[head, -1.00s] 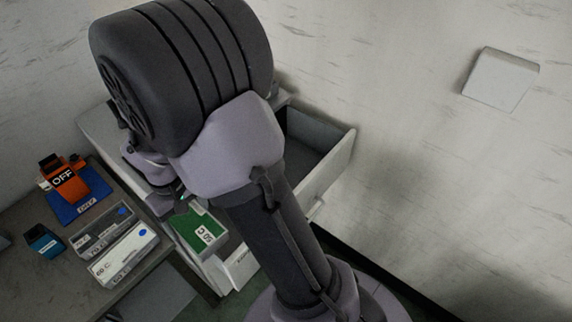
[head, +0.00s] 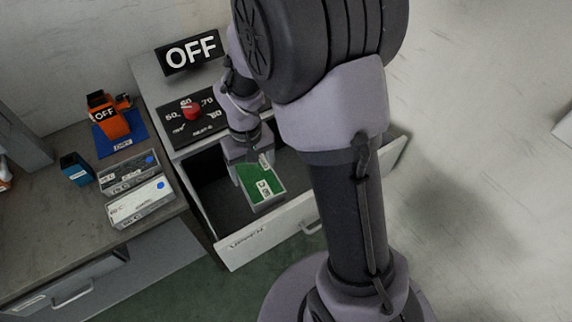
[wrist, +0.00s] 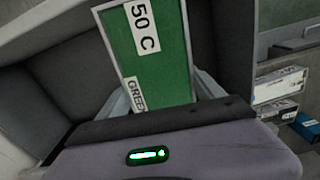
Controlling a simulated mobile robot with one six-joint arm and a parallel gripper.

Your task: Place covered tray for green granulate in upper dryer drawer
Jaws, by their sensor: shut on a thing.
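The covered tray (head: 262,184) has a green top with white labels; the wrist view shows "50 C" and a partly hidden second label on the green cover (wrist: 158,70). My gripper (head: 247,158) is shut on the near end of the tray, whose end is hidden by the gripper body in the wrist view. The dryer's upper drawer (head: 243,245) is pulled open. The tray is over or inside the drawer's opening, with bare dark drawer floor to its left. I cannot tell whether it touches the floor.
The dryer's top carries an "OFF" display (head: 190,54) and a red knob (head: 191,111). On the bench left are two grey-white trays (head: 141,200), an orange "OFF" device (head: 108,118) on a blue mat and a blue box (head: 77,168). My arm hides the drawer's right part.

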